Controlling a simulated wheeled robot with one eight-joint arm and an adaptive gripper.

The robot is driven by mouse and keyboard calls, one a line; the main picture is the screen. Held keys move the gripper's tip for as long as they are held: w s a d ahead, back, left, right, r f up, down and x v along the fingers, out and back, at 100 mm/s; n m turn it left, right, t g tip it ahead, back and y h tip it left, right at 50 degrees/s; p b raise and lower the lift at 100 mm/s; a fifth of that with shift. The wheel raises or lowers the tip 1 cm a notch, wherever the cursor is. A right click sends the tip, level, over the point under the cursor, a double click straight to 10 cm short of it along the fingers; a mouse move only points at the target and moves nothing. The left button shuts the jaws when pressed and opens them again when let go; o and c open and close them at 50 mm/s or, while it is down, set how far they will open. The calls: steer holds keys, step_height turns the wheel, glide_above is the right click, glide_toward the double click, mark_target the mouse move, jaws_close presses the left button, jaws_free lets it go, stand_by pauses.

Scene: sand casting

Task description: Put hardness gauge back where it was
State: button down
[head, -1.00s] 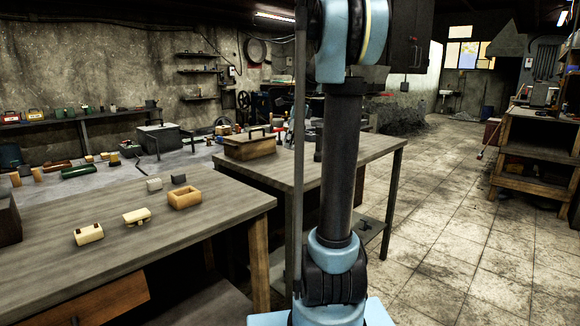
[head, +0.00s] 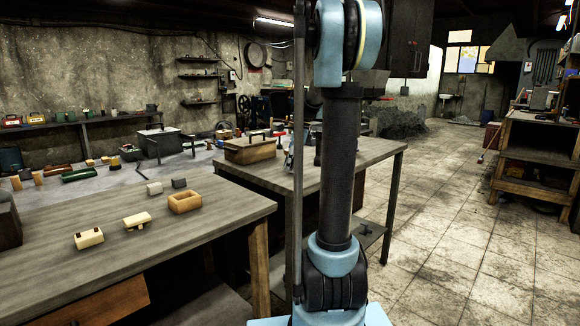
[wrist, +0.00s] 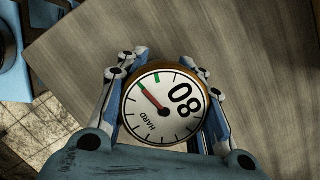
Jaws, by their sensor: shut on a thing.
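The hardness gauge (wrist: 163,108) has a round white dial with "80" and "HARD" on it, a red needle, a green mark and a brown rim. It shows in the wrist view between the fingers of my gripper (wrist: 163,82), which is shut on it. Its dial faces the wrist camera. A grey-brown wooden table top (wrist: 230,40) lies beneath it; I cannot tell whether the gauge touches it. In the head view my arm's column hides much of the middle, and I cannot make out the gauge there.
A wooden box with a handle (head: 250,149) stands on the farther table (head: 350,158). The nearer table (head: 130,245) holds several small blocks and a hollow wooden frame (head: 185,202). Shelving (head: 530,165) stands at the right. Tiled floor (head: 450,240) lies open between.

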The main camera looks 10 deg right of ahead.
steer(key=shift+f, duration=0.55)
steer(key=c, duration=1.1)
jaws_free()
steer(key=shift+o, duration=0.2)
steer(key=shift+r, duration=0.55)
steer(key=v, duration=1.2)
steer(key=s+a+f+n+h, duration=0.1)
steer(key=s+a+f+n, duration=0.1)
steer(key=s+f+n, duration=0.5)
steer(key=s+a+f+n+h, duration=0.1)
steer(key=s+f+n, duration=0.1)
steer(key=s, duration=0.9)
steer(key=s+f+n+t+h, duration=0.1)
steer(key=s+f+n, duration=0.9)
steer(key=s+f, duration=0.6)
steer(key=shift+s+a+f+n+t, duration=0.2)
steer(key=shift+f+n+t, duration=0.2)
steer(key=shift+f, duration=1)
